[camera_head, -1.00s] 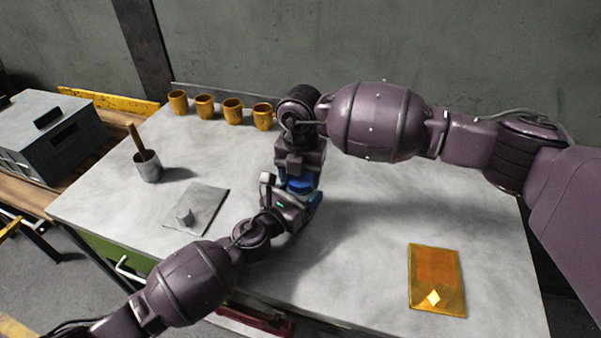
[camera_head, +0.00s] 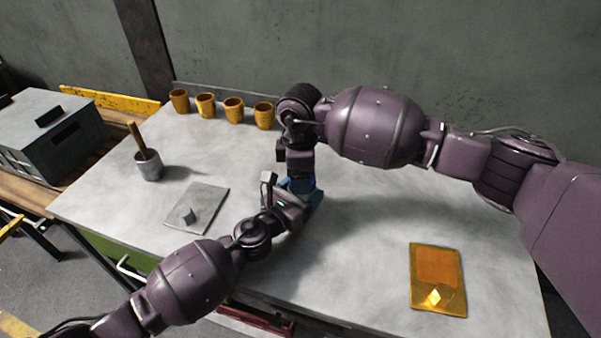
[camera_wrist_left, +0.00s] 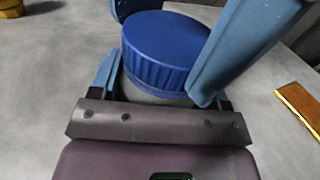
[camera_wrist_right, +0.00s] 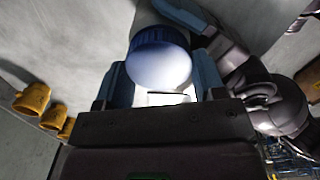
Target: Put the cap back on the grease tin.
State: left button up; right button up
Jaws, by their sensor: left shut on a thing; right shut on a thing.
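The grease tin (camera_wrist_left: 150,96) is a grey cylinder, seen in the left wrist view with a blue ribbed cap (camera_wrist_left: 160,50) over its top. My left gripper (camera_head: 309,200) is shut on the tin's body from the side. My right gripper (camera_head: 301,184) comes from above and is shut on the cap, whose round top (camera_wrist_right: 160,66) lies between its blue fingers in the right wrist view. The cap looks level on the tin; I cannot tell how far down it sits. In the head view, the grippers hide most of the tin and cap.
Several orange cups (camera_head: 234,110) stand along the back edge. A grey pot with a wooden handle (camera_head: 148,165) and a grey plate with a knob (camera_head: 198,209) are at the left. A gold-coloured plate (camera_head: 437,279) lies at the right front. The bench (camera_head: 370,240) is clear between.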

jog(key=m, duration=0.3)
jog(key=shift+a, duration=0.4)
jog(key=m, duration=0.2)
jog(key=shift+w+a+r+m, duration=0.15)
jog(key=shift+a+r+m, duration=0.1)
jog(key=shift+m, duration=0.15)
jog(key=shift+d+m, duration=0.15)
jog(key=shift+m, duration=0.45)
jog(key=shift+d+m, duration=0.35)
jog(key=shift+m, duration=0.25)
jog(key=shift+f, duration=0.1)
jog(key=o, duration=0.9)
jog(key=shift+d+f, duration=0.1)
jog(key=shift+d, duration=0.05)
jog(key=shift+c, duration=0.5)
